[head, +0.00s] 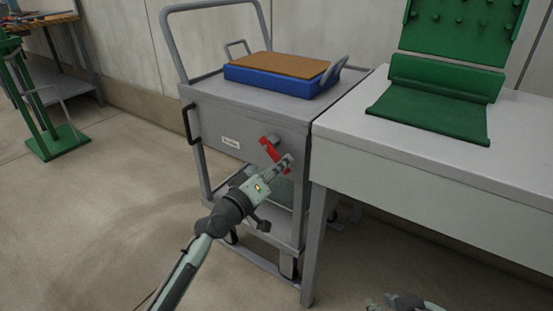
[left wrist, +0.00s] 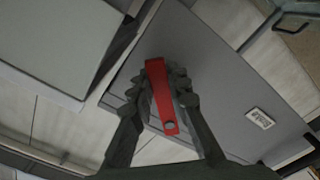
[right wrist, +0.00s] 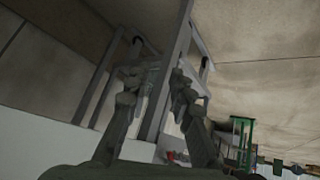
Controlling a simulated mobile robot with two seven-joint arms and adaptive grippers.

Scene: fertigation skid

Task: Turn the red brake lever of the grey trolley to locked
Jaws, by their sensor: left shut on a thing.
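The grey trolley (head: 215,115) stands against the left end of a white bench. Its red brake lever (head: 268,148) is on the front panel near the right edge, slanting down to the right in the head view. My left gripper (head: 284,164) is shut on the lever's lower part. In the left wrist view the red lever (left wrist: 161,95) lies between the two fingers, its round-marked end toward the gripper's base. My right gripper (right wrist: 156,82) is open and empty, its fingers apart in the right wrist view; only a bit of that arm shows at the head view's bottom edge.
A blue tray (head: 270,80) with a brown top sits on the trolley. A white label (head: 230,143) is left of the lever. The white bench (head: 440,165) with a green mat (head: 430,108) borders the trolley on the right. Open floor lies in front and left.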

